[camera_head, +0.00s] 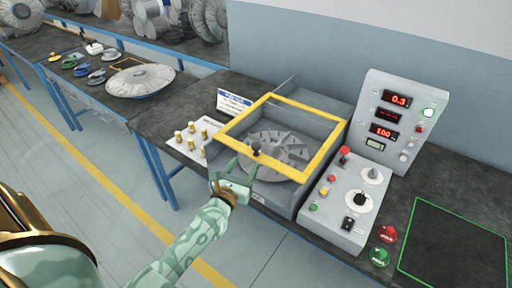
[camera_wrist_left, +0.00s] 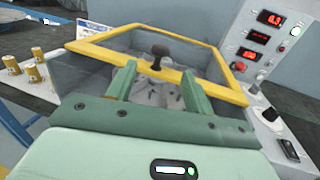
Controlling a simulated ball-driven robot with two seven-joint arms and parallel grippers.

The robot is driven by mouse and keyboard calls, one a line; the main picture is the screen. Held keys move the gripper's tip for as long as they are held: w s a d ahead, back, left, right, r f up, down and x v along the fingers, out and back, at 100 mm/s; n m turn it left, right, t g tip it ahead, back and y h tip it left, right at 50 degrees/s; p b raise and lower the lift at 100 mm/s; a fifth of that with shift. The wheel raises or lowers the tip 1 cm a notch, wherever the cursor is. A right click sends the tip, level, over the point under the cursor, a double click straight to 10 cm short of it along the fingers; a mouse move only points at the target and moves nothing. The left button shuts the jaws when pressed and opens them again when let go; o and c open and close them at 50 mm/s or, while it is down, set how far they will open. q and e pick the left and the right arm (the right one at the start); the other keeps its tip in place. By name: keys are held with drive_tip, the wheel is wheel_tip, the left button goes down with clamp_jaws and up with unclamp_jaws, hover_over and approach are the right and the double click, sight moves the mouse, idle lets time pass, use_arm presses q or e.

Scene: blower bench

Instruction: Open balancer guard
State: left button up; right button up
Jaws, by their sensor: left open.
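The balancer guard (camera_head: 324,158) is a clear cover with a yellow frame, lying closed over the grey balancer box. A bladed grey rotor (camera_head: 280,150) shows through it. A dark knob handle (camera_head: 256,146) stands on the front bar of the frame. In the left wrist view the yellow frame (camera_wrist_left: 100,52) and the dark handle (camera_wrist_left: 158,54) lie just ahead of the fingers. My left gripper (camera_head: 242,166) is open at the front edge of the guard, its fingers either side of the handle in the picture. I cannot tell whether they touch it. My right gripper is not in view.
A control panel (camera_head: 385,125) with red displays stands right of the box. A white block with brass weights (camera_head: 196,140) sits to the left. Red (camera_head: 386,234) and green (camera_head: 380,257) buttons are at the bench front. A green-outlined mat (camera_head: 455,245) is clear.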

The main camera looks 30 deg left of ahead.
sight(254, 150)
use_arm(q)
drive_tip(key=w, duration=0.3)
drive_tip(key=w+a+b, duration=0.1)
drive_tip(key=w, duration=0.5)
drive_tip(key=shift+w+a, duration=0.2)
drive_tip(key=shift+w, duration=0.15)
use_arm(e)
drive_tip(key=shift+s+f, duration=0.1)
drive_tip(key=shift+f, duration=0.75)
use_arm(q)
drive_tip(key=shift+c, duration=0.3)
